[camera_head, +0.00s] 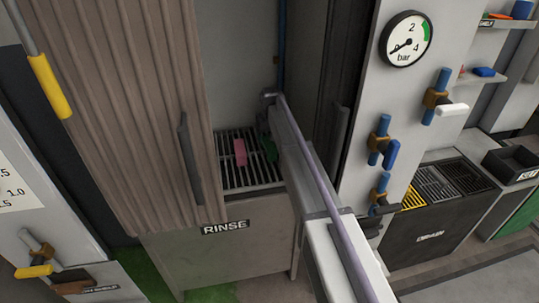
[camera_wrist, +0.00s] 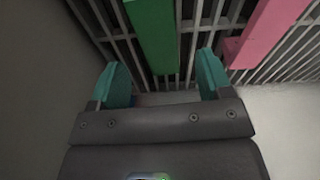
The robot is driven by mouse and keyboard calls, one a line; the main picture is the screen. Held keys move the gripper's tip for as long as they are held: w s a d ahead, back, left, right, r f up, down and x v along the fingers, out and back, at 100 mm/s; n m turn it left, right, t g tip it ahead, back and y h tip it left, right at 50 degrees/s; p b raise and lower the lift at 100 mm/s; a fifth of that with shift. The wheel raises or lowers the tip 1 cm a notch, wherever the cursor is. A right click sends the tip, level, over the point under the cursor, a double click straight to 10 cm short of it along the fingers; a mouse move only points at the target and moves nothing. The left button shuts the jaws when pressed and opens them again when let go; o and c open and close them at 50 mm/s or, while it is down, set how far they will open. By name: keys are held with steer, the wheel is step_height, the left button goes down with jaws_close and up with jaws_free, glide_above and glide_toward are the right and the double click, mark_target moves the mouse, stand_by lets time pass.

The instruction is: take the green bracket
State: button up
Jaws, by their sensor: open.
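The green bracket (camera_wrist: 152,32) lies on the dark slatted grate of the rinse station, in the upper middle of the wrist view. In the head view only a small green part (camera_head: 268,149) shows beside my arm, which hides the rest. My gripper (camera_wrist: 156,84) is open, its two teal fingers apart. The green bracket's near end lies in line with the gap between the fingers. I cannot tell how far below the fingertips it is. A pink bracket (camera_wrist: 272,34) lies to its right in the wrist view, and left of it in the head view (camera_head: 240,152).
The grate (camera_head: 232,178) sits in the rinse cabinet (camera_head: 225,255). A ribbed brown panel (camera_head: 130,110) with a dark handle (camera_head: 188,160) stands at its left. A grey post with a gauge (camera_head: 406,39) and several blue-handled valves (camera_head: 380,140) stands at the right.

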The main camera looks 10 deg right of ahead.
mark_target(269, 143)
steer(key=f+b, duration=0.5)
steer(key=shift+w+f, duration=0.15)
steer(key=shift+w, duration=0.15)
steer(key=shift+r, duration=0.25)
steer(key=c, duration=1.2)
